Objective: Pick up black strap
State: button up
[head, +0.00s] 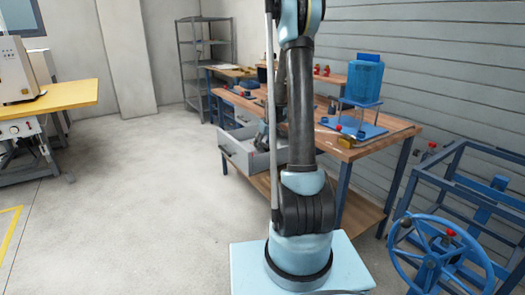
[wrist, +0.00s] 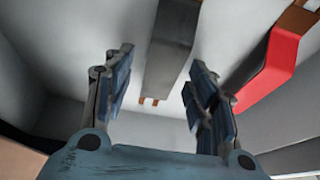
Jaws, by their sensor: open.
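The black strap (wrist: 172,48) shows in the wrist view as a dark grey-black bar with copper-coloured ends. It lies on the pale floor of what looks like a drawer. My gripper (wrist: 160,88) is open, with one finger on each side of the strap's line in the picture. The strap's near copper end shows between the fingers, and I see no contact. In the head view, the arm hides most of my gripper, near the open grey drawer (head: 240,154). The strap cannot be made out there.
A red strap (wrist: 272,65) with brownish ends lies right of the black one, close to the right finger. Pale walls rise around them. The drawer hangs under a wooden workbench (head: 385,143). A blue wheeled frame (head: 440,240) stands at right.

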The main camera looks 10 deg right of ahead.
jog(key=shift+w+f, duration=0.1)
jog(key=shift+f, duration=0.15)
jog(key=c, duration=1.2)
jog(key=shift+o, duration=0.2)
jog(key=shift+r, duration=0.1)
